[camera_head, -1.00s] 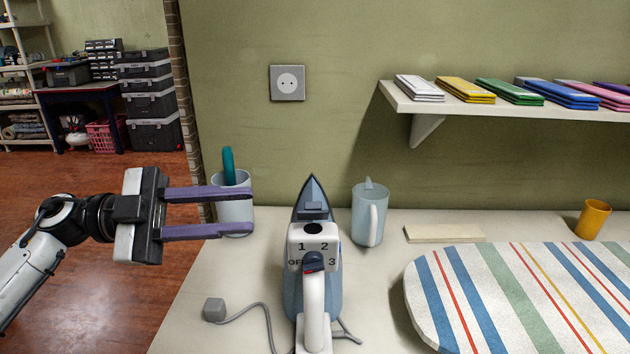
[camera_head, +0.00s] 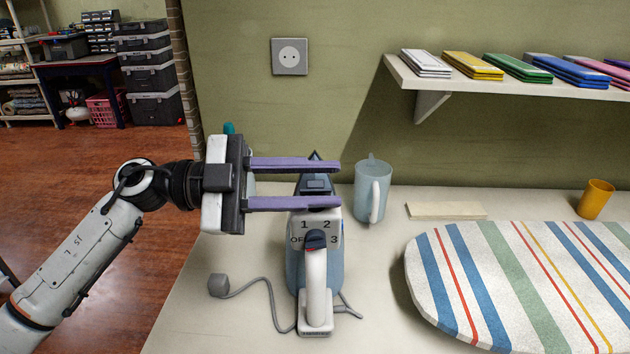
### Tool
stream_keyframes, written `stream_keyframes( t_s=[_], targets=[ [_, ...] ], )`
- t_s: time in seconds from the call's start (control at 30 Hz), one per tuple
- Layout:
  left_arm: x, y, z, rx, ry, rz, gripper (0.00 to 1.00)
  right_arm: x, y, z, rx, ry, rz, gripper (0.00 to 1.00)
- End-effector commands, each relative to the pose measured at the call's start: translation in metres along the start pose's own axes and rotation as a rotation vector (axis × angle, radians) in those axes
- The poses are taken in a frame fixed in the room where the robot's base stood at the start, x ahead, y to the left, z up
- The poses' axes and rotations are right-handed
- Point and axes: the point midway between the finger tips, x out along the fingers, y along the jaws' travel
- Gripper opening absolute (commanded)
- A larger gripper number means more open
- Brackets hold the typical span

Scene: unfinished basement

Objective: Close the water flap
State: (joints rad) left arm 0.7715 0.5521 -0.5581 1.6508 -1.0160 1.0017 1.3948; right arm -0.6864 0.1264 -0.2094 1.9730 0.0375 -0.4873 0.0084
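The iron (camera_head: 322,275) stands on the pale table with its pointed tip away from me and its white handle towards me. It has a dial marked OFF, 1, 2 and 3. The small grey water flap (camera_head: 316,185) is near the tip, beyond the dial; I cannot tell its exact angle. My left gripper (camera_head: 337,183) is open, its two purple fingers apart and pointing right. They pass over the front of the iron in the picture, and the flap shows between them. Contact cannot be made out. My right gripper is not in view.
A blue jug (camera_head: 371,193) stands right of the iron. A striped ironing board (camera_head: 520,285) fills the right side. The cord and plug (camera_head: 218,285) lie at left. A wall shelf (camera_head: 500,88) holds folded cloths.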

Motion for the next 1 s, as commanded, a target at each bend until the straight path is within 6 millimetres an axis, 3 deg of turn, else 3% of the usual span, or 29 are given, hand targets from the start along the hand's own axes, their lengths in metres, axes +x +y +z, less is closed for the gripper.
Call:
stream_keyframes(
  t_s=[0.13, 0.3, 0.57, 0.8, 1.0],
  targets=[
    [-0.0002, 0.0, 0.0002, 0.0, 0.0, 0.0, 0.28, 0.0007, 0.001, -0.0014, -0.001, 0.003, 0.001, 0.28],
    [-0.0005, -0.0001, 0.0002, 0.0, -0.001, 0.0, 0.0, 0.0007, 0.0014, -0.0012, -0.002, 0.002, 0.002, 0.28],
    [-0.0008, 0.0003, 0.0001, 0.017, -0.001, -0.001, 0.0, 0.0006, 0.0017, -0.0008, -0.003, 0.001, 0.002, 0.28],
    [-0.0011, 0.0078, -0.0001, 0.2, -0.002, -0.001, 0.0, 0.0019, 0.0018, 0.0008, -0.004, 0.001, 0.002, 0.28],
    [-0.001, 0.0088, -0.0013, 0.254, -0.001, -0.002, 0.0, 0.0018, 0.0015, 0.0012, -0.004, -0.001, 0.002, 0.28]
  ],
)
